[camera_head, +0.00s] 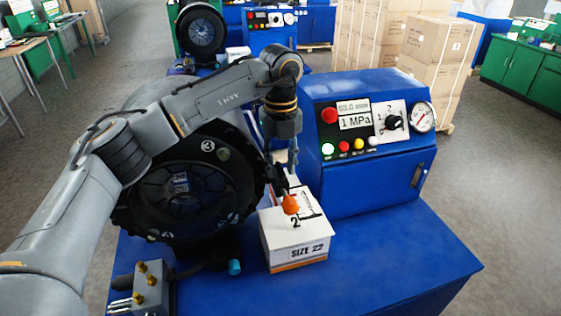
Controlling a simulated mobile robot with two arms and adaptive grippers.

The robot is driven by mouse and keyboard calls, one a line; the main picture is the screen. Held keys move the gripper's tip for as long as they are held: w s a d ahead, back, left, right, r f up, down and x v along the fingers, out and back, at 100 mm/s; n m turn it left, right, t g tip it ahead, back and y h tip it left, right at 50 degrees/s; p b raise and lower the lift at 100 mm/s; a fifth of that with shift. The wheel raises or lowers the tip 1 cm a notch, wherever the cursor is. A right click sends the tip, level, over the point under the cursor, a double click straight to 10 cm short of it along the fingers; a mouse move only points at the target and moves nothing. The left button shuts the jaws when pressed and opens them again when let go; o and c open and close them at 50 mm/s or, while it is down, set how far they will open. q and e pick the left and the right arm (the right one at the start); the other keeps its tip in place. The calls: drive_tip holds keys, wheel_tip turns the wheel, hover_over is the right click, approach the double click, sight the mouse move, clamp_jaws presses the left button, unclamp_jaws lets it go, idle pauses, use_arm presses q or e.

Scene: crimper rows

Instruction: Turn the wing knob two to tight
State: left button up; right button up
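An orange knob (290,204) stands on top of a white box (297,239), just behind a printed "2"; the box front reads "SIZE 22". The orange knob seems to be wing knob two, but its wing shape and turn angle are too small to read. My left gripper (286,186) comes down from above with its tips just over or at the knob. I cannot tell whether they touch it or how far apart the fingers are, since they show nearly edge-on. My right gripper is out of view.
A blue machine (370,185) with a gauge (422,117), black dial (393,122) and "1 MPa" label stands right of the box. A large black reel (150,212) is behind my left arm. A brass-fitted block (151,288) sits at front left. The blue top at front right is clear.

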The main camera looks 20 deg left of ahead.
use_arm(q)
drive_tip(key=shift+c, duration=0.6)
drive_tip(key=shift+s, duration=0.1)
clamp_jaws()
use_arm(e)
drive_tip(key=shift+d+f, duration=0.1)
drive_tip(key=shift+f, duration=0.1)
use_arm(q)
drive_tip(key=m+b, duration=0.1)
drive_tip(key=m, duration=0.2)
drive_tip(key=shift+b, duration=0.3)
drive_tip(key=m+b, duration=0.1)
drive_tip(key=m, duration=0.2)
drive_tip(key=shift+m, duration=0.3)
drive_tip(key=m, duration=0.5)
drive_tip(key=shift+m+b, duration=0.3)
drive_tip(key=shift+b, duration=0.1)
drive_tip(key=m, duration=0.5)
drive_tip(key=shift+r+m, duration=0.1)
drive_tip(key=shift+m, duration=0.3)
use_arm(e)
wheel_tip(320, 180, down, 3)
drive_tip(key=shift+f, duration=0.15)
